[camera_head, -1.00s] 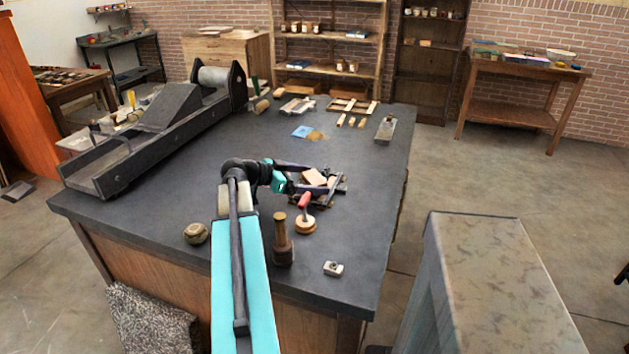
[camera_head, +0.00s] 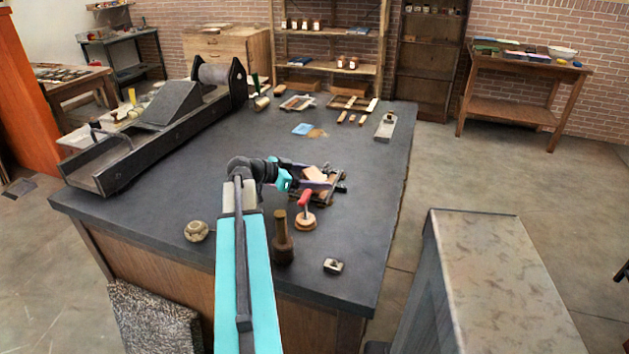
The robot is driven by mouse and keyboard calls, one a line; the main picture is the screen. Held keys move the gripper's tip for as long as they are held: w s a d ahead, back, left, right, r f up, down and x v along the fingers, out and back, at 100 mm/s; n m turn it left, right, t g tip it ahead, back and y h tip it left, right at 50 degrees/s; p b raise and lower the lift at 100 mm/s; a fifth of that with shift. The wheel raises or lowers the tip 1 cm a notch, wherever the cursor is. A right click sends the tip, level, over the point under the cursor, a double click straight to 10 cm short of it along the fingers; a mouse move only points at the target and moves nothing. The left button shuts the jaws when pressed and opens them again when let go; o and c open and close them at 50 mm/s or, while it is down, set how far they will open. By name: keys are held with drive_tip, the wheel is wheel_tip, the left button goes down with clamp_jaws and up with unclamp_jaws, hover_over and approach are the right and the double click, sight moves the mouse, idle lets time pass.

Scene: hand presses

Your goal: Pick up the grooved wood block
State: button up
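A light tan wood block (camera_head: 316,173) is in the middle of the dark bench, at a small dark frame or tray (camera_head: 331,196). Its groove is too small to make out. My gripper (camera_head: 314,176) reaches in from the left at the end of my teal and black arm. Its dark fingers lie on the far and near sides of the block and partly hide it. Whether they touch or grip the block is not clear.
Close in front of the gripper stand a red-handled round tool (camera_head: 305,213) and a brown wooden mallet-like tool (camera_head: 282,243). A small metal block (camera_head: 333,265) and a round knob-like object (camera_head: 196,231) lie near the front edge. A long press (camera_head: 165,120) fills the left side.

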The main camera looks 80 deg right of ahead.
sight(314, 174)
drive_tip(key=shift+r, duration=0.2)
drive_tip(key=shift+c, duration=0.3)
drive_tip(key=shift+r+b, duration=0.9)
drive_tip(key=shift+r, duration=3.9)
drive_tip(key=shift+w, duration=0.1)
